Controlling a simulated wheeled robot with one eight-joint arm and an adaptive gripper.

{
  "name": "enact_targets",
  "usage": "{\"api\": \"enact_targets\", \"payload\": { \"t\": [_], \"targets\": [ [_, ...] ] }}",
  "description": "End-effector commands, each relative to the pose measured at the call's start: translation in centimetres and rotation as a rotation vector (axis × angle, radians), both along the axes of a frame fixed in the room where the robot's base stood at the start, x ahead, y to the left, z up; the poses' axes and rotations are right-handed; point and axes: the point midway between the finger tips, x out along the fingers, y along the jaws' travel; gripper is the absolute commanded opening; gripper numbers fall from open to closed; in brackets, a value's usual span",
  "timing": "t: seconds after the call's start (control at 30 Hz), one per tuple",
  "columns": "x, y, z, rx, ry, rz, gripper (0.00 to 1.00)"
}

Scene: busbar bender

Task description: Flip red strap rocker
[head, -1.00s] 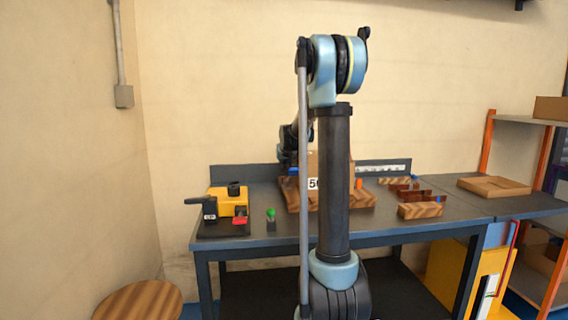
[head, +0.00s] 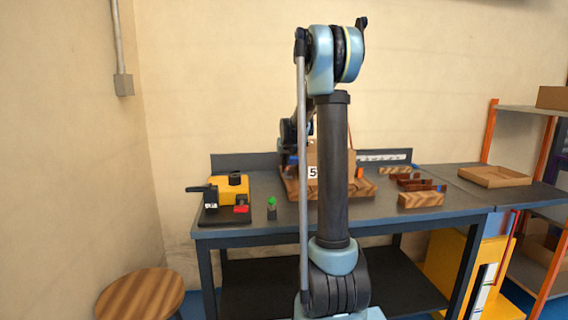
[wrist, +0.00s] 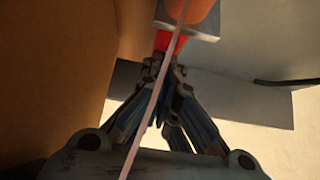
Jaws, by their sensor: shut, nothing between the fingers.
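In the wrist view, a small red part (wrist: 170,42) lies just beyond the fingertips of my gripper (wrist: 165,68). It sits below a grey plate with an orange rounded piece (wrist: 203,14). The fingers are shut with nothing between them, and the tips touch or nearly touch the red part; I cannot tell which. I cannot tell which way the red part is tilted. In the head view my arm hides the red part and the gripper, which are behind it near a brown box (head: 312,154) with a number label.
A yellow and black device (head: 231,188) with a black lever and red block stands at the bench's left. A green-topped button (head: 272,204) is beside it. Wooden blocks (head: 421,199) and a tray (head: 494,177) are at the right. A stool (head: 140,296) stands front left.

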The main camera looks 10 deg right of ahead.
Motion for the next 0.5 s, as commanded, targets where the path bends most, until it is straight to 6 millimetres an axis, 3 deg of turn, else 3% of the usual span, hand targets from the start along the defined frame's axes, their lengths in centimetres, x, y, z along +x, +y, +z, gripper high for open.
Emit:
{"api": "enact_targets", "payload": {
  "t": [0.5],
  "targets": [
    [-1.3,-0.1,0.3,0.0,-0.001,0.0,0.0]
  ]
}}
